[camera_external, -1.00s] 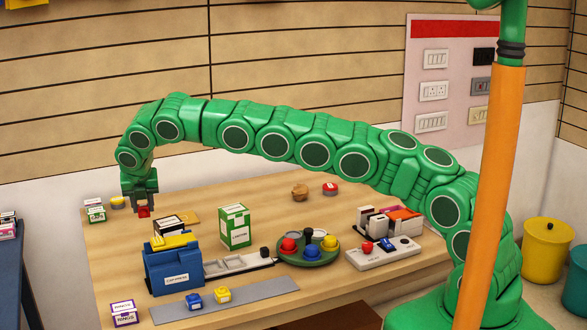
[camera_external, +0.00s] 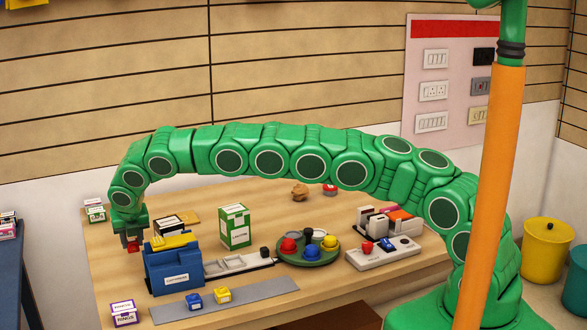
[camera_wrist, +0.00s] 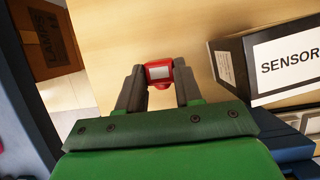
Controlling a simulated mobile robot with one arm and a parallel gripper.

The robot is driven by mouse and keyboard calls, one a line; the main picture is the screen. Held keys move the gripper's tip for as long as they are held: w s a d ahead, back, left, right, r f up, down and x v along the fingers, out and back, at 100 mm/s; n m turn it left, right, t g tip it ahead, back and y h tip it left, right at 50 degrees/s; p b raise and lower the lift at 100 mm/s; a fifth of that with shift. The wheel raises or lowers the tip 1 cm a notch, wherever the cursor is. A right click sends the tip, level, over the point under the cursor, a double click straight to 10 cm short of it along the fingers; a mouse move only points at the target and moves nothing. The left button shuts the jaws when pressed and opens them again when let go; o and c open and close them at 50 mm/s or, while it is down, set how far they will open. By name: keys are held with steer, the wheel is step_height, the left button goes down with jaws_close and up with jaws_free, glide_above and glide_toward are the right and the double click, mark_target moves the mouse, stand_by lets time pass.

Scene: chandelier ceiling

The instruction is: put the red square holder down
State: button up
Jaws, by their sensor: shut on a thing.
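The gripper points down over the left part of the wooden table (camera_external: 105,270), left of the blue cap press. I cannot tell whether the holder touches the table top.
The blue cap press (camera_external: 172,272) stands close to the right of my gripper. A black box labelled SENSOR (camera_wrist: 270,65) is right of the holder. Bare table lies left of the press.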

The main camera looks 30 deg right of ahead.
mark_target(133, 244)
steer(key=shift+f, duration=1.5)
steer(key=shift+f, duration=0.1)
steer(key=o, duration=1.1)
steer(key=v, duration=1.2)
